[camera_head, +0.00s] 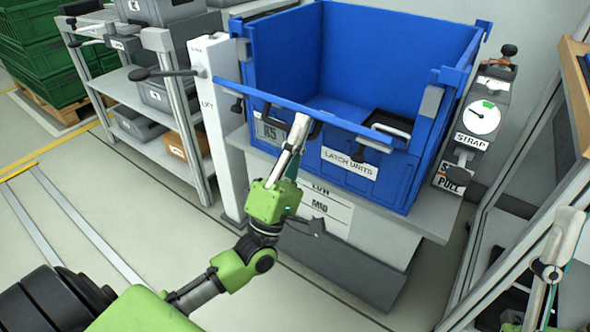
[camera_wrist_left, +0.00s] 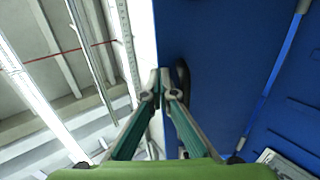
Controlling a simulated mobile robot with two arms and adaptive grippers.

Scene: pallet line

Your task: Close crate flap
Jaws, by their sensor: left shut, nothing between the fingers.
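The blue crate (camera_head: 285,52) stands on a grey stand with its open top toward me. Its front side carries a "LATCH UNITS" label (camera_head: 350,163) and black latches. A blue flap edge (camera_head: 245,94) runs slantwise across the front, below the other walls' tops; its exact angle is hard to tell. My left gripper (camera_head: 302,120) is shut and empty at this front edge. In the left wrist view its fingertips (camera_wrist_left: 161,76) are close to a blue panel (camera_wrist_left: 215,60) and a black handle (camera_wrist_left: 182,78); contact cannot be told. My right gripper (camera_head: 570,222) is at the right edge, away from the crate.
A white lift post (camera_head: 214,100) stands left of the crate, and a strap unit with a dial (camera_head: 482,118) stands right of it. A shelf with grey bins (camera_head: 150,90) and green crates (camera_head: 40,60) are at the left.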

